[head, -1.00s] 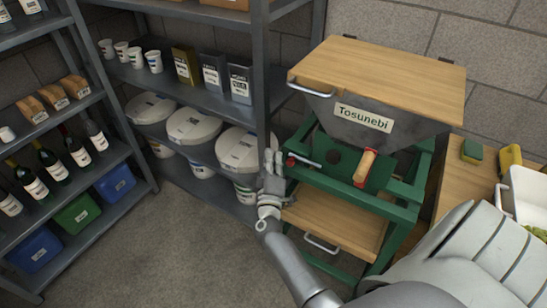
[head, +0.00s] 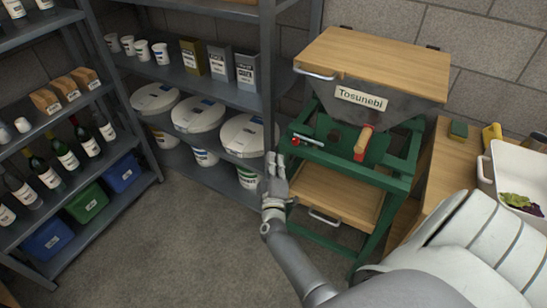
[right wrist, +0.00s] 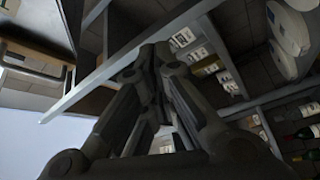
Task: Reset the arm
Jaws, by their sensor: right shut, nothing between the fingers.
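My right gripper (head: 272,163) shows in the head view, at the end of my grey arm that comes in from the lower right. It points up, shut and empty, in front of the left side of the green-framed machine labelled "Tosunebi" (head: 362,97). In the right wrist view the gripper's dark fingers (right wrist: 150,55) are together with nothing between them. My left gripper is in neither view.
The machine has a wooden lid (head: 375,62) and a lower wooden drawer (head: 335,198). Shelves with white tubs (head: 197,113) stand behind, and a bottle rack (head: 65,155) is at left. A white bin (head: 515,175) with grapes is on the wooden table at right. The floor (head: 190,240) is clear.

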